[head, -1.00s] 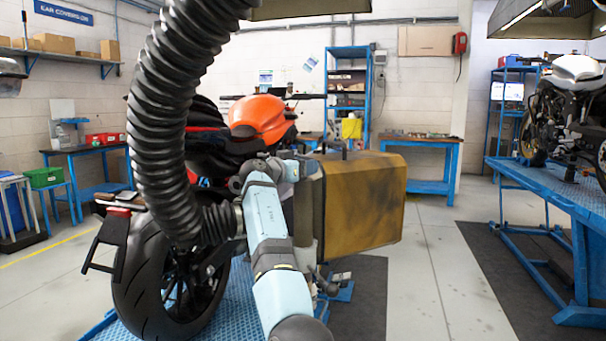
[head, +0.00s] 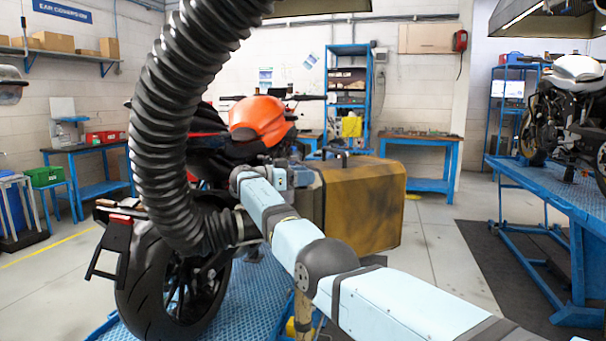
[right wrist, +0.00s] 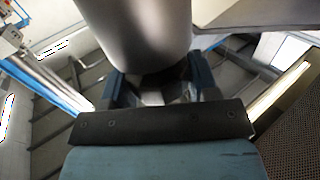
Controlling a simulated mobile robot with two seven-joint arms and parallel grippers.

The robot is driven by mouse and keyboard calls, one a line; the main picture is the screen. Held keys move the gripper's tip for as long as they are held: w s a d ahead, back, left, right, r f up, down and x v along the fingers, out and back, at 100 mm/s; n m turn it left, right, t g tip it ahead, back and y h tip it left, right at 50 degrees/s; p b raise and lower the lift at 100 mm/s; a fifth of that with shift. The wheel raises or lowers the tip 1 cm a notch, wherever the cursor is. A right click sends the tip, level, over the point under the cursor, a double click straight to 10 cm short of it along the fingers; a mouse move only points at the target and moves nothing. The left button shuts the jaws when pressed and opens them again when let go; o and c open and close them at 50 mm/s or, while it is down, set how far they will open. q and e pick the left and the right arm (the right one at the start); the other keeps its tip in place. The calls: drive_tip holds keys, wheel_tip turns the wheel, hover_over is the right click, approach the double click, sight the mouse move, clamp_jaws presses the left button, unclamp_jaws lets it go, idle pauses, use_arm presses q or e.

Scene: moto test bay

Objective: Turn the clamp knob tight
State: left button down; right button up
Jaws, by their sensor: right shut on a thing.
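My right arm reaches in from the lower right of the head view, and its wrist lies beside the ochre box (head: 362,205). My right gripper (head: 296,178) is small there and partly hidden. In the right wrist view the two blue fingers of the gripper (right wrist: 160,90) are shut on a small pale grey piece (right wrist: 153,97), which seems to be the clamp knob. A large grey cylinder (right wrist: 143,35) is right in front of it and hides part of the view. The knob cannot be made out in the head view. My left gripper is not in view.
A thick black ribbed hose (head: 165,110) hangs at the left, its end beside my forearm and the motorcycle's rear wheel (head: 170,285). The orange-tanked motorcycle (head: 258,117) stands on a blue lift behind. A second motorcycle (head: 565,110) is on a blue bench (head: 560,195).

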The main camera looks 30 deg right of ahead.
idle(0.6)
drive_tip(key=o, duration=0.9)
drive_tip(key=shift+d, duration=0.1)
